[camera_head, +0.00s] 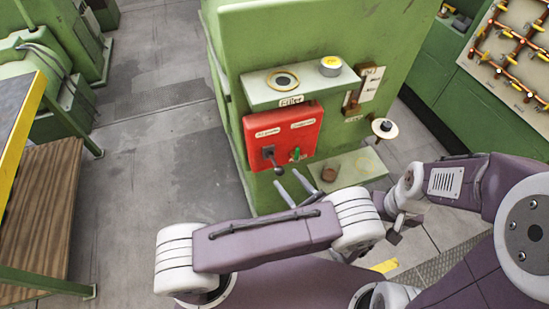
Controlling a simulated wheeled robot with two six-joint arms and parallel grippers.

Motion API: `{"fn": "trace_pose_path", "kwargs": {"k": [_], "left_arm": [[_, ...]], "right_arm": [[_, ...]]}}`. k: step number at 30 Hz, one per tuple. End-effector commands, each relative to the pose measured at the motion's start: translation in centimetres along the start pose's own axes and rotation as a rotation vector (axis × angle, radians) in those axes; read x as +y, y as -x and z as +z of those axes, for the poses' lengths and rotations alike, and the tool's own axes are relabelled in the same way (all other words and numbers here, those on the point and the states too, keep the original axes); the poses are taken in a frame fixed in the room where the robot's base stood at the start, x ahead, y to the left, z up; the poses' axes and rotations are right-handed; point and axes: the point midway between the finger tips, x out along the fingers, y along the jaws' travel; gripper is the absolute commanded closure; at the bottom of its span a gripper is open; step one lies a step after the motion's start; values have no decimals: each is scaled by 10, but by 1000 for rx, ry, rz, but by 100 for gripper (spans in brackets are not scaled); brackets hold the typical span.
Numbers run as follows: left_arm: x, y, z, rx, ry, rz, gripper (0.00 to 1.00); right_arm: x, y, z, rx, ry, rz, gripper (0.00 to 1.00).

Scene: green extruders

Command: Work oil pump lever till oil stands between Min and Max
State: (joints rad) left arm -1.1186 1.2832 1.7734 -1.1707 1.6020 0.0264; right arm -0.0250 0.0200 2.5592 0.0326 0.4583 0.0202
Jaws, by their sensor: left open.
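A green machine (320,30) stands in front of me. Its red panel (282,136) carries a dark lever (268,153) with a ball end pointing down, and a small green switch (296,154). A pale disc with a dark knob (384,127) sticks out at the machine's right side. A pale upright plate (371,83) may be the oil gauge; its marks and oil level are too small to read. My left gripper (292,187) is open and empty, its two grey fingers just below the red panel. My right gripper (398,229) is small and partly hidden; its jaw state is unclear.
A ledge with a round filler opening (284,80) and a yellow-topped cap (330,66) sits above the panel. A brown cup (329,173) stands on a lower shelf (355,168). A bench (38,200) is at left, a pipe board (515,50) at right. Floor between is clear.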

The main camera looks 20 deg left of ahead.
Motion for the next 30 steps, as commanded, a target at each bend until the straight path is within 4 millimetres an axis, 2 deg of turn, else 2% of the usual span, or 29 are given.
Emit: {"fn": "trace_pose_path", "kwargs": {"k": [1, 4, 7, 15, 18, 22, 29, 30], "left_arm": [[0, 2, -5, -3, -6, -6, 50], [0, 1, -3, -3, -7, -5, 50], [0, -9, 0, -4, -8, -3, 50], [0, -65, 1, -2, -7, 1, 50], [0, -79, 0, -2, -7, 0, 50], [0, -88, -2, -2, -6, -2, 50], [0, -89, -3, -1, -5, -4, 50], [0, -89, -3, -1, -5, -4, 59]], "right_arm": [[0, -2, 0, 0, 0, 0, 9], [0, 0, 0, 0, 0, 0, 9], [0, 5, 0, 0, 0, 0, 9], [0, 22, -2, 0, 0, 0, 9], [0, 26, -2, 0, 0, 0, 9], [0, 27, -2, 0, 0, 0, 9], [0, 26, -2, 0, 0, 0, 9], [0, 26, -2, 0, 0, 0, 9]]}}
